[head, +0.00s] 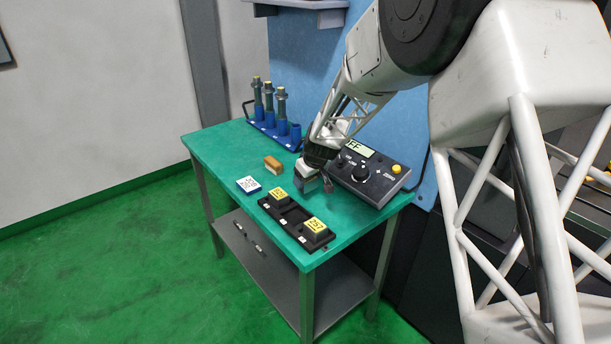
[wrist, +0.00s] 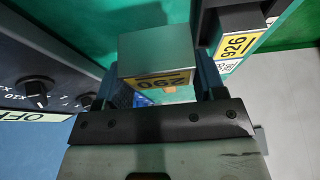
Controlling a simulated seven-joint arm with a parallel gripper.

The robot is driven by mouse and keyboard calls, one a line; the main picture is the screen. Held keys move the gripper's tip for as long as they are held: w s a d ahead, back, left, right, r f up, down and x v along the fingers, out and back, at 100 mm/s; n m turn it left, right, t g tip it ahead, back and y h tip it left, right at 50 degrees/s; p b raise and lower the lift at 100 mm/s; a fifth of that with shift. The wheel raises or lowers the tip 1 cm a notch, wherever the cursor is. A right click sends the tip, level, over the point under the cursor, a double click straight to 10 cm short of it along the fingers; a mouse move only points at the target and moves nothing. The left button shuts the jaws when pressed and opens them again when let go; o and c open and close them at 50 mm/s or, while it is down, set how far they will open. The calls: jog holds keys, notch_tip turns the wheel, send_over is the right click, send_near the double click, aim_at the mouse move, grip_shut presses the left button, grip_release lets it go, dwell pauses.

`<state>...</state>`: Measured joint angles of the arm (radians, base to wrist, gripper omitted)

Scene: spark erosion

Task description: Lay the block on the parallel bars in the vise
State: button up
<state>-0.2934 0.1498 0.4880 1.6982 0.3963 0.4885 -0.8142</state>
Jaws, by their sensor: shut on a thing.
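My gripper (head: 314,182) is above the green table, between the black tray and the control box. In the wrist view, it is shut on a grey metal block (wrist: 155,48) with a yellow label that reads 290 upside down. One finger is on each side of the block. In the head view, the held block is small and mostly hidden by the gripper. It appears clear of the tray. I cannot make out the vise or the parallel bars in either view.
The black tray (head: 283,221) holds two yellow-labelled blocks, with an empty place between them. The control box (head: 366,178) stands right beside the gripper.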

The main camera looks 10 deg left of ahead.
jog(key=shift+s, duration=0.2)
jog(key=shift+w+d+r, duration=0.1)
jog(key=shift+d, duration=0.05)
dwell(0.5)
jog(key=w+d+r+m+h, duration=0.1)
jog(key=w+d+r+m, duration=0.1)
jog(key=d, duration=0.7)
jog(key=w+d+r+m+t+h, duration=0.1)
jog(key=w+d+r+m, duration=0.1)
jog(key=d+r+m, duration=0.2)
jog(key=w+d+r+m+h, duration=0.1)
jog(key=w+d+r+m, duration=0.1)
jog(key=d+r, duration=0.6)
jog(key=d+m, duration=0.1)
jog(key=d, duration=0.5)
jog(key=shift+w+r, duration=0.25)
jog(key=shift+a, duration=0.2)
